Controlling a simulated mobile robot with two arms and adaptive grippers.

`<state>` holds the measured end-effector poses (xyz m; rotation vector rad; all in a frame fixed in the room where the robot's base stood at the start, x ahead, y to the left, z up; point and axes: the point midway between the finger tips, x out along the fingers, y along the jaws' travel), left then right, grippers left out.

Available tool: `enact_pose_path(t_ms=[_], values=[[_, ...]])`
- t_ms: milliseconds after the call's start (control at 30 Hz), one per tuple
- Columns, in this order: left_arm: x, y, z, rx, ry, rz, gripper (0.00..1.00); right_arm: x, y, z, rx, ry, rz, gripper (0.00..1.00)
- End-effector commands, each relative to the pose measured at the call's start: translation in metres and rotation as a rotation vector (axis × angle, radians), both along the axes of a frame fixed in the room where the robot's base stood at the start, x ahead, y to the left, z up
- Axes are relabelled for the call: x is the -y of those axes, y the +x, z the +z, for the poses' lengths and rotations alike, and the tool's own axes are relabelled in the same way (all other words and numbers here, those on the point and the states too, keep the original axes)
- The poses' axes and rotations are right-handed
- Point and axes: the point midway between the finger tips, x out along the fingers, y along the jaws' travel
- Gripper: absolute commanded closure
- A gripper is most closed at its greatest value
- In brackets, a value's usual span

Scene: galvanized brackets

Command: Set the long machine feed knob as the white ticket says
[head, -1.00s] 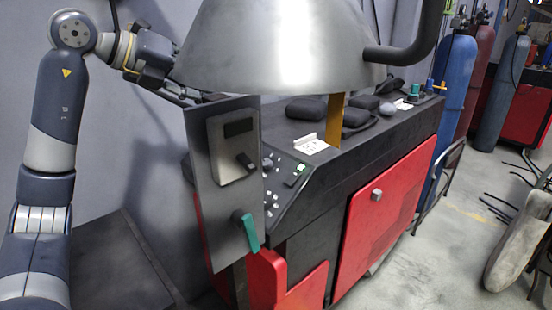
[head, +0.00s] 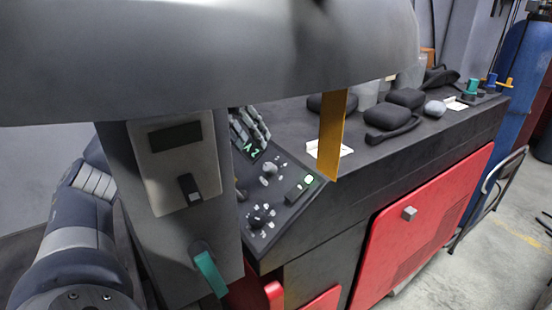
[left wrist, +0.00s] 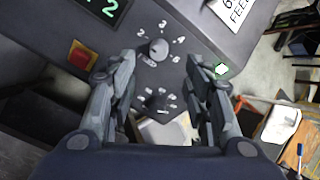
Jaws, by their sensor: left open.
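The long black machine has a sloped control panel (head: 290,205) with two knobs. The upper knob (left wrist: 158,48) has a dial numbered up to 6; the lower knob (left wrist: 157,99) has its own ring of marks. Where either points is too small to tell. The white ticket (head: 330,148) lies on the machine top beside the panel; the left wrist view shows part of it (left wrist: 239,14), with a 6 and "FEED". My left gripper (left wrist: 160,62) is open and empty, its fingers on either side of the upper knob in that view. Contact is not clear. My right gripper is out of view.
A grey metal hood (head: 210,60) hangs low over the scene, with an orange strip (head: 331,140) below it. A red button (left wrist: 80,57) sits beside the display (left wrist: 108,8).

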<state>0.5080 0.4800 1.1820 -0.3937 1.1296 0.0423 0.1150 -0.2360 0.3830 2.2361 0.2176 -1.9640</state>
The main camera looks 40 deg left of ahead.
Motion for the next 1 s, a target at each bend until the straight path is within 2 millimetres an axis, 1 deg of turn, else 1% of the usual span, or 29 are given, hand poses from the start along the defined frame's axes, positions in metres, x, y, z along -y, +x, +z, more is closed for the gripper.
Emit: enact_pose_path(t_ms=[33,100,200,267,367,467,500,600,667,767,967,1000], values=[[0.002,0.003,-0.008,-0.004,-0.001,-0.002,0.55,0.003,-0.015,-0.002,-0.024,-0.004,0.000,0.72],[0.004,0.007,-0.018,-0.005,-0.001,-0.003,0.55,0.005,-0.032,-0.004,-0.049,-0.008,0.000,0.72],[0.007,0.016,-0.035,-0.006,-0.002,-0.003,0.55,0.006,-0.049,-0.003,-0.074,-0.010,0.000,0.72],[0.009,0.021,-0.046,-0.005,-0.001,-0.003,0.55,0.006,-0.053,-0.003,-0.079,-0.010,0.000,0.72],[0.012,0.029,-0.061,-0.004,-0.002,-0.002,0.55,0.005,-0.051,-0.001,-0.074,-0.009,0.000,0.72],[0.015,0.036,-0.074,-0.003,-0.004,-0.002,0.55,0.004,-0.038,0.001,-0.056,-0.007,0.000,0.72],[0.015,0.038,-0.078,-0.003,-0.002,0.000,0.55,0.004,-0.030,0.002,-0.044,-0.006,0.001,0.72],[0.017,0.042,-0.085,-0.001,-0.003,0.000,0.55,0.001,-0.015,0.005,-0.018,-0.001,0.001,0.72],[0.017,0.043,-0.088,0.000,-0.002,-0.001,0.55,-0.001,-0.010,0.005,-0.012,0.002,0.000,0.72],[0.017,0.044,-0.090,-0.001,-0.001,-0.001,0.55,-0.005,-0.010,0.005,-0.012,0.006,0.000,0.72],[0.017,0.044,-0.090,0.000,-0.001,0.000,0.55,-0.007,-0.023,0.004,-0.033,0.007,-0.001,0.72],[0.017,0.044,-0.090,0.000,-0.001,0.000,0.64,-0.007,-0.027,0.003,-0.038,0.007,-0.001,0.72]])
